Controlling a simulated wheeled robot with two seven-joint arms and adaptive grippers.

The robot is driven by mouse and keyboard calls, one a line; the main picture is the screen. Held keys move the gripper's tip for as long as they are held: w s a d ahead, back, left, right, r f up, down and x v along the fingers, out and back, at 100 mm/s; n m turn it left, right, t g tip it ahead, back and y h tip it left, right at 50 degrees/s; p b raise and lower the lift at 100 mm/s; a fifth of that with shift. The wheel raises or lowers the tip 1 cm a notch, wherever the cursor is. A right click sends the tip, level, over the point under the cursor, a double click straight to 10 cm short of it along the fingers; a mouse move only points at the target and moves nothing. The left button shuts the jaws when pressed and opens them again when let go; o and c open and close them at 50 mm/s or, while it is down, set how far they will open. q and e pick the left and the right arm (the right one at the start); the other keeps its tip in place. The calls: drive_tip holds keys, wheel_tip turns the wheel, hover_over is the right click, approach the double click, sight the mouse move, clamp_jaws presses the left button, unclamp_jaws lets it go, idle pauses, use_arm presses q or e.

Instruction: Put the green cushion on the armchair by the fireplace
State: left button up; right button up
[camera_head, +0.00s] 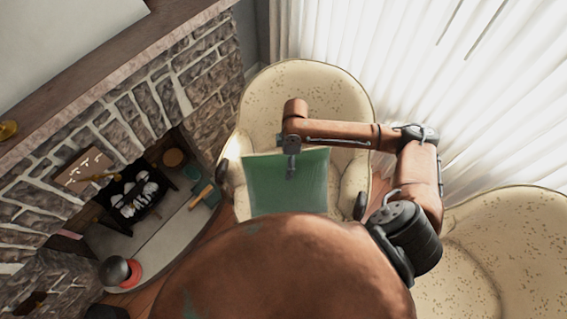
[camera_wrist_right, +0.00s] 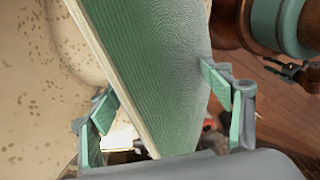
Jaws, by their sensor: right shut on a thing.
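The green cushion (camera_head: 270,190) is in my right gripper (camera_head: 291,170), in front of the cream speckled armchair (camera_head: 305,85) by the stone fireplace (camera_head: 125,115). The gripper holds the cushion near its top edge. In the right wrist view the green cushion (camera_wrist_right: 150,65) passes between the two fingers of my right gripper (camera_wrist_right: 165,110). The armchair's speckled surface fills the left of that view. The cushion hides much of the seat, and I cannot tell whether it touches the seat. My left gripper is not in view.
A second speckled armchair (camera_head: 520,250) stands at the lower right. White curtains (camera_head: 400,50) hang behind the chairs. On the hearth (camera_head: 155,250) at the left are a dark log grate (camera_head: 138,195) and a round dark and red object (camera_head: 115,270).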

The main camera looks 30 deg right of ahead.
drive_tip(key=w+d+f+b, duration=0.1)
drive_tip(key=w+f+b, duration=0.1)
drive_tip(key=w+f, duration=0.3)
wheel_tip(320, 180, down, 4)
drive_tip(key=shift+w+f, duration=0.1)
drive_tip(key=shift+w, duration=0.15)
drive_tip(key=shift+d, duration=0.1)
drive_tip(key=o, duration=2)
drive_tip(key=shift+f, duration=0.1)
drive_tip(key=r, duration=0.4)
drive_tip(key=d+r+p, duration=0.1)
drive_tip(key=r, duration=0.3)
drive_tip(key=w+r, duration=0.1)
drive_tip(key=r, duration=0.3)
drive_tip(key=shift+d+p, duration=0.35)
